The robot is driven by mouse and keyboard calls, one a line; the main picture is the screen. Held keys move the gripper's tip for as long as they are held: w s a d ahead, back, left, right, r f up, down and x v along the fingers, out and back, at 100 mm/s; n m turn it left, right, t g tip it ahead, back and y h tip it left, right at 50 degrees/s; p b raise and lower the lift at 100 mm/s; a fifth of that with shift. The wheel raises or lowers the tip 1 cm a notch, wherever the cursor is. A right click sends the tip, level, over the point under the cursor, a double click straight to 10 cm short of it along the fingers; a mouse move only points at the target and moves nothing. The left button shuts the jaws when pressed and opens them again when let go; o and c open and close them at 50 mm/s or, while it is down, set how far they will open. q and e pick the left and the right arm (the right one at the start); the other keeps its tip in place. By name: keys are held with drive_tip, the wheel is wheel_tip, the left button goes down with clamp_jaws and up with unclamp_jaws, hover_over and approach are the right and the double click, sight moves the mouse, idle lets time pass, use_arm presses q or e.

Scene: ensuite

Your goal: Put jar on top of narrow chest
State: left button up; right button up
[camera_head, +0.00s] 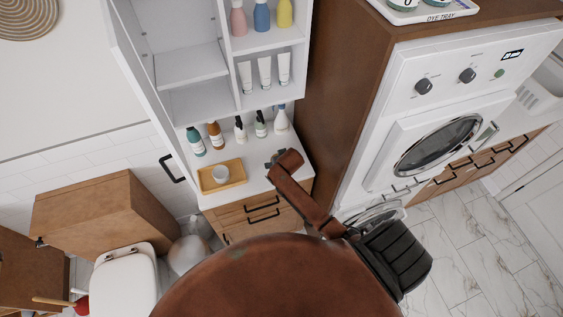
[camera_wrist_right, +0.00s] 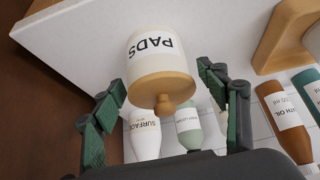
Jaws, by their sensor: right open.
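A cream jar (camera_wrist_right: 158,55) labelled "PADS", with a tan lid and round knob, stands on a white countertop (camera_wrist_right: 85,45) in the right wrist view, which shows it upside down. My right gripper (camera_wrist_right: 164,78) is open, one finger on each side of the jar; I cannot tell whether they touch it. In the head view my right gripper (camera_head: 277,158) is over the counter's right end, and the arm hides the jar. My left gripper is not in view.
Several bottles stand near the jar, including a white one (camera_wrist_right: 145,142) and a pale green one (camera_wrist_right: 189,128). A wooden tray (camera_head: 232,186) with a small bowl sits left. White shelves (camera_head: 190,65) rise above; a tall brown panel (camera_head: 325,90) bounds the right.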

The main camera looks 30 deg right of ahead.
drive_tip(key=v, duration=0.8)
drive_tip(key=shift+s+r, duration=0.2)
drive_tip(key=shift+r, duration=0.1)
